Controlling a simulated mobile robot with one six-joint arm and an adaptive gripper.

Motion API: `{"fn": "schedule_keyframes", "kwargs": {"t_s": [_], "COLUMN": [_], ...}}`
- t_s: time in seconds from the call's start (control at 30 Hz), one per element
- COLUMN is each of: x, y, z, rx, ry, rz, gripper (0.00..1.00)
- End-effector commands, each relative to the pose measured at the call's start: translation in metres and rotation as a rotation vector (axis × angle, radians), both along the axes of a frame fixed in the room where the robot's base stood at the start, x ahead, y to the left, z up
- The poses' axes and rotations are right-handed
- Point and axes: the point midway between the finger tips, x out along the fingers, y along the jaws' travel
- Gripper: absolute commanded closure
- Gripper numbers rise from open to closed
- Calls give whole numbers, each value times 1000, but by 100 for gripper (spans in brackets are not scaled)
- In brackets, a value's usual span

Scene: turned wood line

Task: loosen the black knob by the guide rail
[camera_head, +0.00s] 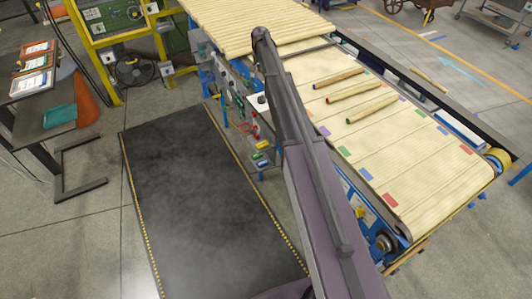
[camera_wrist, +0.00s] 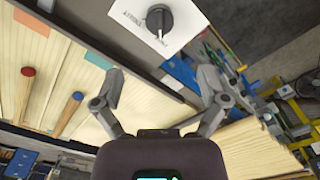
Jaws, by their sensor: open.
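The black knob (camera_wrist: 158,19) sits on a white plate (camera_wrist: 185,24) at the top of the wrist view. The plate has dark lettering, and the knob carries a pale pointer line. A dark rail (camera_wrist: 95,45) runs beside the plate, along the belt's edge. My gripper (camera_wrist: 160,85) is open and empty. Its two fingers stand apart below the knob in the picture, and neither touches it. In the head view a small dark knob (camera_head: 262,99) shows on a white plate left of my arm; my gripper cannot be made out there.
A conveyor (camera_head: 430,185) carries several wooden rods and coloured patches right of my arm. More rods (camera_head: 250,22) lie close together at the back. A black floor mat (camera_head: 205,200) is clear. A dark table (camera_head: 38,115) with trays stands at the left.

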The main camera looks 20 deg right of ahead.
Motion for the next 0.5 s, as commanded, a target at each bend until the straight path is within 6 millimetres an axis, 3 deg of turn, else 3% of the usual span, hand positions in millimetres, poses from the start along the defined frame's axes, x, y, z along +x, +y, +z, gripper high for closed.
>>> {"fn": "schedule_keyframes", "kwargs": {"t_s": [0.37, 0.5], "x": [0, -14], "y": [0, 3], "z": [25, 12], "rx": [0, 0], "ry": [0, 0], "rz": [0, 13], "gripper": [7, 7]}}
